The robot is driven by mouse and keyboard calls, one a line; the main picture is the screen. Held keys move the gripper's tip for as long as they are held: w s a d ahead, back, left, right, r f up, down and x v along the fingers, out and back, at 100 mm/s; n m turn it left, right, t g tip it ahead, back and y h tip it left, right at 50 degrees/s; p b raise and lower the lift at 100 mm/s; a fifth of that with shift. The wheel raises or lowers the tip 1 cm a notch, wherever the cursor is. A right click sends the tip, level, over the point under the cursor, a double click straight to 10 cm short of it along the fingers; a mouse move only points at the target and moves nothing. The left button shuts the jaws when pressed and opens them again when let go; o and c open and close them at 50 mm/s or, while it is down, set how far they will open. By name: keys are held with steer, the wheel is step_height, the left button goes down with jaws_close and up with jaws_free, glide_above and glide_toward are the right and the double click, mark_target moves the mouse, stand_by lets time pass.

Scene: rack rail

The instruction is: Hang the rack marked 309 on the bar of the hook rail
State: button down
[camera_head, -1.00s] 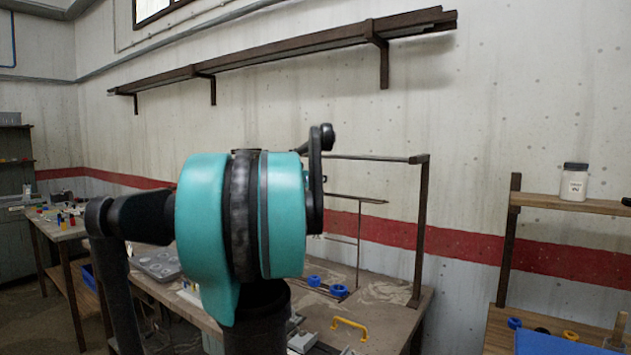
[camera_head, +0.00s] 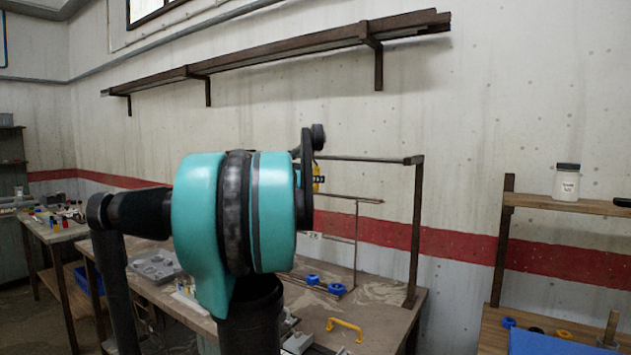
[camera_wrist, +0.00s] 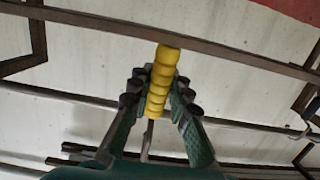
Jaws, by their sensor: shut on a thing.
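My gripper (camera_wrist: 160,80) is shut on a yellow ribbed piece (camera_wrist: 166,54) in the wrist view. A thin metal rod (camera_wrist: 148,138) shows below this piece between the fingers. No 309 mark is legible, so I cannot confirm which rack this is. The hook rail's dark bar (camera_head: 368,158) runs level to a post (camera_head: 415,235) at its right end. My arm hides the bar's left part. Contact with the bar cannot be told.
The workbench (camera_head: 390,318) carries blue rings (camera_head: 312,280), a yellow handle (camera_head: 345,329) and a thin metal stand (camera_head: 356,235). A long wall shelf (camera_head: 285,45) runs above. A jar (camera_head: 566,182) stands on a shelf at right. A dark bar (camera_wrist: 230,57) crosses the wrist view.

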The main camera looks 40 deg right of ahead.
steer(key=shift+d, duration=0.15)
steer(key=shift+x, duration=1.1)
steer(key=shift+w+d+r, duration=0.1)
steer(key=shift+d+r, duration=0.05)
steer(key=shift+r, duration=0.05)
steer(key=shift+x, duration=0.9)
stand_by(0.3)
